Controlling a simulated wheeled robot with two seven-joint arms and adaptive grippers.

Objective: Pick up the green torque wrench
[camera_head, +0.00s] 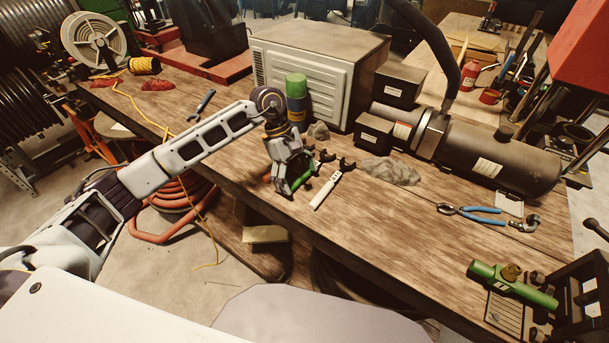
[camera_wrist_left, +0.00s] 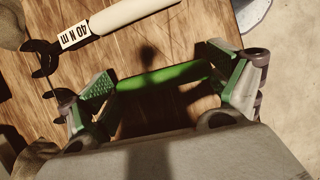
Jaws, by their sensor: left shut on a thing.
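The green torque wrench (camera_head: 303,186) lies low at the worktable's front edge, partly hidden by my left gripper (camera_head: 283,188). In the left wrist view its green handle (camera_wrist_left: 165,76) spans the gap between the fingers of my left gripper (camera_wrist_left: 166,85), which is shut on it. I cannot tell whether the wrench still touches the table. My right gripper is not in view.
A green spray can (camera_head: 296,98) stands behind the gripper, by a large beige box (camera_head: 335,75). Grey rags (camera_head: 390,171), blue-handled pliers (camera_head: 470,210) and a green cylinder tool (camera_head: 510,285) lie to the right. The wooden worktable (camera_head: 400,225) is clear in its front middle.

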